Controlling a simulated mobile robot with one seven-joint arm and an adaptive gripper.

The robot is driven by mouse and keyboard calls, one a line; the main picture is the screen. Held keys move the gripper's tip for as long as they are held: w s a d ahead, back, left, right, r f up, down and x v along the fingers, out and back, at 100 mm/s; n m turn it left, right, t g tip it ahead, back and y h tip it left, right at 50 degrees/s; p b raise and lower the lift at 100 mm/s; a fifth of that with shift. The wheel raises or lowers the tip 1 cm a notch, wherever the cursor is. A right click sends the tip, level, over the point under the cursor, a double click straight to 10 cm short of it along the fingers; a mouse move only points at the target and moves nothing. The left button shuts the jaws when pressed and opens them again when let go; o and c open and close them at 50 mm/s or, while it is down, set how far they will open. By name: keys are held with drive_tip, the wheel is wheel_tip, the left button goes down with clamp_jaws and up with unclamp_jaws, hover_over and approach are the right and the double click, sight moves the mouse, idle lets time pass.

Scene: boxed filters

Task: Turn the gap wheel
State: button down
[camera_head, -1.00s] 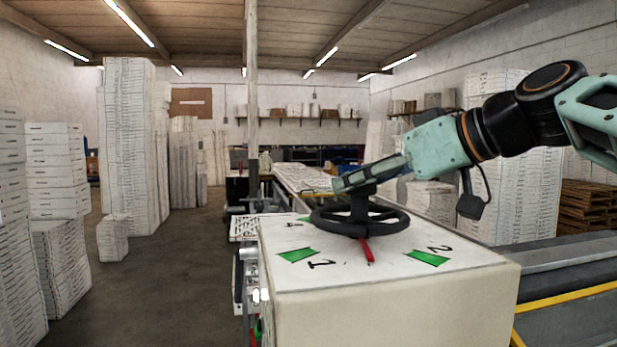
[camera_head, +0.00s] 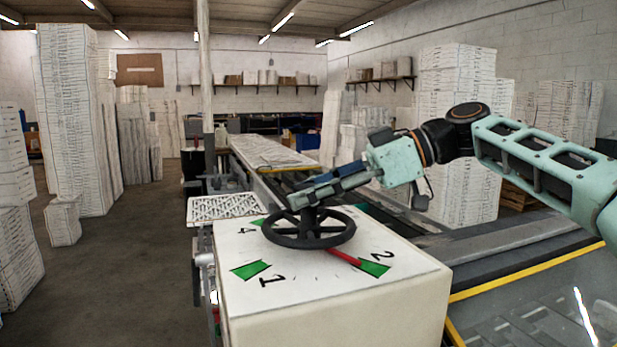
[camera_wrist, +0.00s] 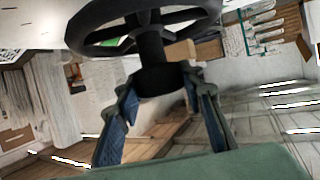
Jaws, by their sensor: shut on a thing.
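The gap wheel (camera_head: 290,238) is a black spoked handwheel lying flat on top of a white box (camera_head: 335,300). A red pointer (camera_head: 344,257) sticks out from under it and reaches the green mark (camera_head: 374,268) beside the 2. Another green mark (camera_head: 250,270) lies beside the 1, and a 4 shows at the far left. My gripper (camera_head: 308,192) is shut on the wheel's knob, above its hub. In the wrist view the fingers stand either side of the dark knob (camera_wrist: 160,82), with the wheel rim above. The 3 is not seen.
A conveyor (camera_head: 265,152) with white sheets runs behind the box. A white grid panel (camera_head: 222,208) is at the box's back left. Tall stacks of white boxes (camera_head: 75,120) stand left, and others right. The grey floor at left is open.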

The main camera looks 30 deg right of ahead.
drive_tip(key=shift+r+n+g+y+p, duration=0.1)
drive_tip(key=shift+n+g+y+p, duration=0.2)
drive_tip(key=shift+n+g+p, duration=0.25)
drive_tip(key=c, duration=1.3)
unclamp_jaws()
drive_tip(key=shift+o, duration=0.2)
drive_tip(key=shift+d, duration=0.1)
drive_tip(key=v, duration=1.2)
